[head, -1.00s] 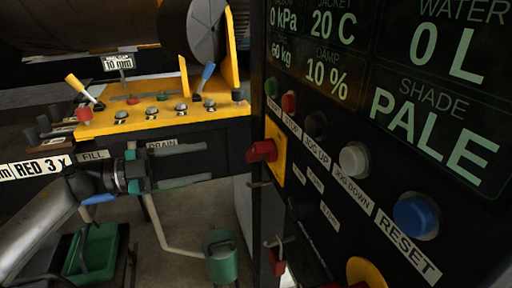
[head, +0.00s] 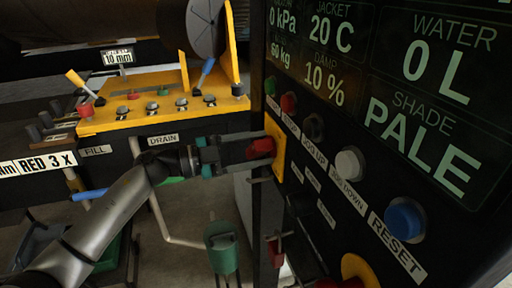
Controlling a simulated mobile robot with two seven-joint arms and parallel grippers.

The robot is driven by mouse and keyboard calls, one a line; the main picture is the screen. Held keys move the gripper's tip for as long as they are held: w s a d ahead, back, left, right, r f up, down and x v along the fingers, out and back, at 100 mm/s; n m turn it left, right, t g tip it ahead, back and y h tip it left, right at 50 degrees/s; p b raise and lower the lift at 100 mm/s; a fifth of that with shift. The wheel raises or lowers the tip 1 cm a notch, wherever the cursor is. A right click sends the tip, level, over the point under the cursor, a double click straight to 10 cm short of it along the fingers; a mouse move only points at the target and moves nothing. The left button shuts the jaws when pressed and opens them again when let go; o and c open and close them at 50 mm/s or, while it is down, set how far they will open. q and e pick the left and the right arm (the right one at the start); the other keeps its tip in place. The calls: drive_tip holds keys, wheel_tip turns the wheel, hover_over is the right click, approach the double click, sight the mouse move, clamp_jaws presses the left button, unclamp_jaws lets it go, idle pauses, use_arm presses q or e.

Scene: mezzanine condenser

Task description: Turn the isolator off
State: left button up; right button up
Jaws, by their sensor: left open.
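The isolator is a red rotary handle (head: 261,148) on a yellow plate (head: 274,146), on the left edge of the dark control panel in the head view. My left gripper (head: 246,153) is open at the red handle, its fingers pointing right, one above and one below it. I cannot tell whether the fingers touch the handle. My right gripper is not in view.
The panel (head: 440,225) carries a blue RESET button (head: 405,219), a white button (head: 349,164) and smaller buttons. A yellow console (head: 150,117) with levers stands behind. A green bucket (head: 222,249) is below.

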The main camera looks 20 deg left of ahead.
use_arm(q)
clamp_jaws()
idle(0.4)
